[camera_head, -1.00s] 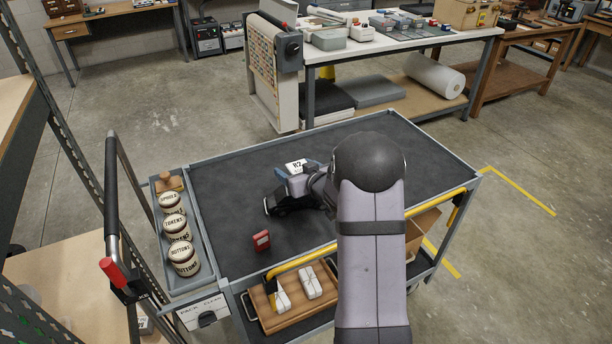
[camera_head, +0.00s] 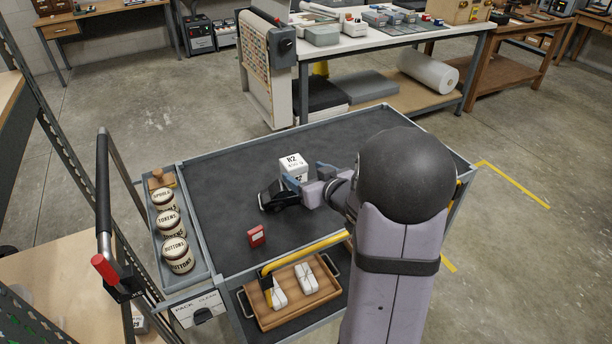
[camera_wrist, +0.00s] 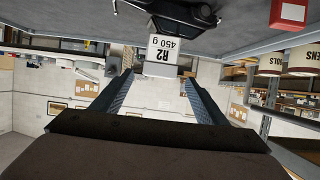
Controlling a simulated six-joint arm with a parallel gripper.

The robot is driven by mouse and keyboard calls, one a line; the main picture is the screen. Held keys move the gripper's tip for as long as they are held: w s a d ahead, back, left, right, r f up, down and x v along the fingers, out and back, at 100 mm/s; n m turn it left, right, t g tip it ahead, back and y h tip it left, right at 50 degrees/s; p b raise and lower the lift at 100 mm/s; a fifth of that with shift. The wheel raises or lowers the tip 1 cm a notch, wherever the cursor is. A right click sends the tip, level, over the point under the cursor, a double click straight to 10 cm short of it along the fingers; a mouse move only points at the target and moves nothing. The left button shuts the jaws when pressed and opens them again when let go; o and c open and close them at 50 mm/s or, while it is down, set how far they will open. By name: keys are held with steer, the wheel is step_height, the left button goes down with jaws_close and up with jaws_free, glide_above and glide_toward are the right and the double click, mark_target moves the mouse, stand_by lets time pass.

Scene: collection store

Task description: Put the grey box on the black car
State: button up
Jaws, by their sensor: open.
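The grey box (camera_head: 292,162), pale with an "R2 450 g" label, sits upright on the black car (camera_head: 277,198) on the dark cart top. In the upside-down wrist view the box (camera_wrist: 165,48) meets the roof of the car (camera_wrist: 178,10), with no clear gap between them. My gripper (camera_head: 308,180) is just right of the box in the head view and hides part of the car. In the wrist view my gripper (camera_wrist: 158,80) is open, its fingers spread wider than the box and holding nothing.
A red box (camera_head: 256,236) stands on the cart top near its front edge. Several labelled jars (camera_head: 170,223) stand in a side tray at left. The yellow rail (camera_head: 310,251) crosses the cart's front. Cart top (camera_head: 225,170) behind and left of the car is clear.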

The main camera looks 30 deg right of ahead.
steer(key=shift+s+a+f+g, duration=0.15)
steer(key=shift+f+g, duration=0.2)
steer(key=shift+g, duration=0.05)
steer(key=s+a+f+g, duration=0.2)
steer(key=s, duration=0.1)
steer(key=s+a+f+g+h, duration=0.1)
steer(key=s+a+f+g, duration=0.1)
steer(key=s, duration=0.1)
steer(key=s+a+f+g+h, duration=0.1)
steer(key=s+a+f+g, duration=0.1)
steer(key=s, duration=0.1)
steer(key=shift+s+a+f+m, duration=0.1)
steer(key=shift+s+f+m, duration=0.05)
steer(key=shift+s+m, duration=0.2)
steer(key=s+a+f+g+y, duration=0.1)
steer(key=s+a+g, duration=0.2)
steer(key=s+a, duration=0.2)
steer(key=s+a+f+g+y, duration=0.1)
steer(key=s+a+g, duration=0.2)
steer(key=s, duration=0.8)
steer(key=shift+s+a+g, duration=0.25)
steer(key=shift+a+g, duration=0.15)
steer(key=shift+a, duration=0.85)
